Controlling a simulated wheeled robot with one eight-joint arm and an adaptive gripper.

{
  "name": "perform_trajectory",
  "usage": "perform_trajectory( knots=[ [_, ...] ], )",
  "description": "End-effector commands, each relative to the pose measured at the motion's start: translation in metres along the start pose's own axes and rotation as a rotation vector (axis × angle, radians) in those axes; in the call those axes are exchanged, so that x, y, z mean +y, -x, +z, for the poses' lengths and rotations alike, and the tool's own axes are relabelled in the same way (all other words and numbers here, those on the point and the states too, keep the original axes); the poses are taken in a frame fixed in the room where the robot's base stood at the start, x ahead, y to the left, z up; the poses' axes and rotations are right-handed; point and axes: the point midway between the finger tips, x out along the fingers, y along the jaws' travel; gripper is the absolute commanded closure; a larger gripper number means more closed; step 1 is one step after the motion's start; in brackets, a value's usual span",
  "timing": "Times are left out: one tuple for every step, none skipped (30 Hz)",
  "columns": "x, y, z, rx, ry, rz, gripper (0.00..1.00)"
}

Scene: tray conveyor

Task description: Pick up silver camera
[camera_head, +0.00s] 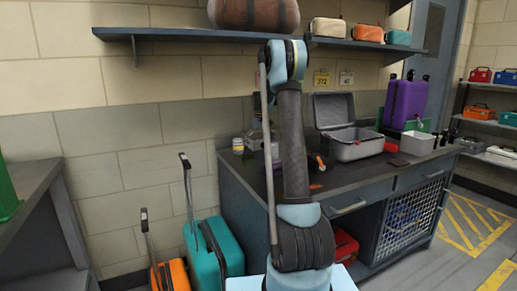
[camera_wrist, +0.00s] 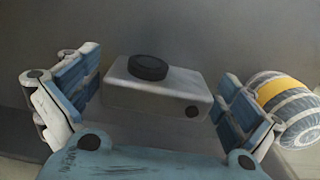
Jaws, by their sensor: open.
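The silver camera (camera_wrist: 125,91), a pale grey box with a round black lens on top, shows in the wrist view on a dark grey surface. My gripper (camera_wrist: 158,97) is open, with one blue-padded finger to the left of the camera and the other to its right. Gaps show between the camera and both fingers, so it does not look held. In the head view my arm hides the gripper, and I cannot make out the camera clearly there.
An open grey case (camera_head: 355,150) and a purple suitcase (camera_head: 403,103) stand farther right. A shelf (camera_head: 180,34) hangs above.

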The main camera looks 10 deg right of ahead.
Motion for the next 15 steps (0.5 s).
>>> perform_trajectory(
  knots=[
    [0.0, 0.0001, -0.0001, 0.0, 0.0, 0.0, 0.0],
    [0.0, 0.0002, -0.0001, 0.0, 0.0, 0.0, 0.0],
    [0.0, 0.0002, -0.0001, 0.0, 0.0, 0.0, 0.0],
    [-0.0001, 0.0003, -0.0001, 0.0, 0.0, 0.0, 0.05],
    [-0.0001, 0.0003, -0.0001, 0.0, 0.0, 0.0, 0.11],
    [-0.0001, 0.0003, -0.0001, 0.0, 0.0, 0.0, 0.2],
    [-0.0001, 0.0003, -0.0001, 0.0, 0.0, 0.0, 0.27],
    [-0.0001, 0.0004, -0.0001, 0.0, 0.0, 0.0, 0.34],
    [-0.0001, 0.0004, -0.0001, 0.0, 0.0, 0.0, 0.43],
    [-0.0001, 0.0004, -0.0001, 0.0, 0.0, 0.0, 0.48],
    [-0.0002, 0.0004, -0.0002, 0.0, 0.0, 0.0, 0.48],
    [-0.0002, 0.0004, -0.0002, 0.0, 0.0, 0.0, 0.48],
    [-0.0002, 0.0004, -0.0002, 0.0, 0.0, 0.0, 0.48],
    [-0.0002, 0.0005, -0.0002, 0.0, 0.0, 0.0, 0.48],
    [-0.0003, 0.0005, -0.0002, 0.0, 0.0, 0.0, 0.48]
  ],
)
